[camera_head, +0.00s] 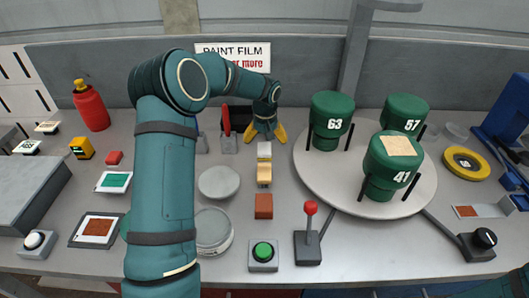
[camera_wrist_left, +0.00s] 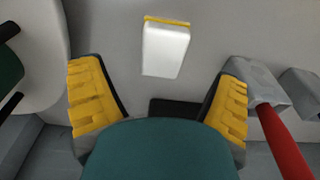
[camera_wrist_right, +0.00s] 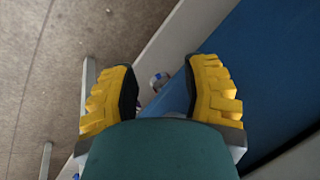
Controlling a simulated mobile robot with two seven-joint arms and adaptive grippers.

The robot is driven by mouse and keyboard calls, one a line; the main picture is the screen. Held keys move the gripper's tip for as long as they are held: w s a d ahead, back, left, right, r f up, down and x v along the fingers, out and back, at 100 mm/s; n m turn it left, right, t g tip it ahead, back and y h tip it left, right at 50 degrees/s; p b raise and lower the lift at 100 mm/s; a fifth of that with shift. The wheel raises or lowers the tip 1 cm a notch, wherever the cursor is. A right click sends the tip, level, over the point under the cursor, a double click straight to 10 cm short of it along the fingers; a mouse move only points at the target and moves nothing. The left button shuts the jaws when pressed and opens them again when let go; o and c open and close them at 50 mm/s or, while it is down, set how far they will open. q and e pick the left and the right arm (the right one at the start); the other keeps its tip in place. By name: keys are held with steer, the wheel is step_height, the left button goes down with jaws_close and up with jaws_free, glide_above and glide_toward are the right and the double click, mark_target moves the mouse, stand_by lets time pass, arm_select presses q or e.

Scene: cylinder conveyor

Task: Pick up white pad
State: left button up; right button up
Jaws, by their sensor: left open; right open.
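The white pad (camera_head: 264,149) stands on the table at the back of a short row of blocks, just in front of my left gripper (camera_head: 265,134). In the left wrist view the white pad (camera_wrist_left: 166,50) lies beyond the fingers, a little above the gap between them, apart from both. My left gripper (camera_wrist_left: 160,92) is open and empty, its yellow fingers pointing down. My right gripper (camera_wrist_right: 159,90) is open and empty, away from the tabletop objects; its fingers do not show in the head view.
A yellow-tan block (camera_head: 264,174) and a red-brown block (camera_head: 263,206) stand in line in front of the pad. A red-handled tool (camera_head: 226,121) in a grey holder is close left. A turntable (camera_head: 313,172) with green cylinders is to the right. A round disc (camera_head: 219,182) lies left.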

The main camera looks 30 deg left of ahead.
mark_target(265, 147)
arm_select(q)
steer(key=f, duration=0.3)
steer(key=f+b, duration=0.1)
steer(key=f, duration=0.1)
steer(key=shift+w+a, duration=0.1)
steer(key=shift+a, duration=0.15)
steer(key=shift+r, duration=0.15)
steer(key=c, duration=1.3)
step_height(265, 147, up, 10)
steer(key=shift+p, duration=1.05)
